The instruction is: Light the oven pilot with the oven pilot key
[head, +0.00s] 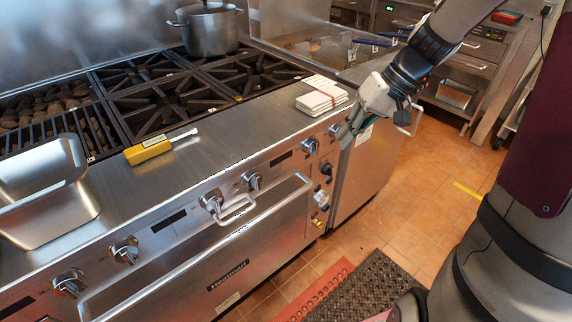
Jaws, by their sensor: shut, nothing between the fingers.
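The oven front (228,262) is steel with a long handle and a row of knobs above. At the right end of its front is a small column of controls: a black knob (326,168), a second round control (321,198) and a small yellow part (319,222) at the bottom. Which of these is the oven pilot key is too small to tell. My gripper (347,132) is shut and empty, above and to the right of these controls, near the range's right front corner. It appears apart from them. Its fingertips are partly hard to make out.
A folded towel stack (322,96) lies on the steel ledge left of my gripper. A yellow tool (148,151) and an empty steel pan (45,190) are farther left. A pot (208,32) stands on the back burners. Floor mats (365,290) lie before the oven.

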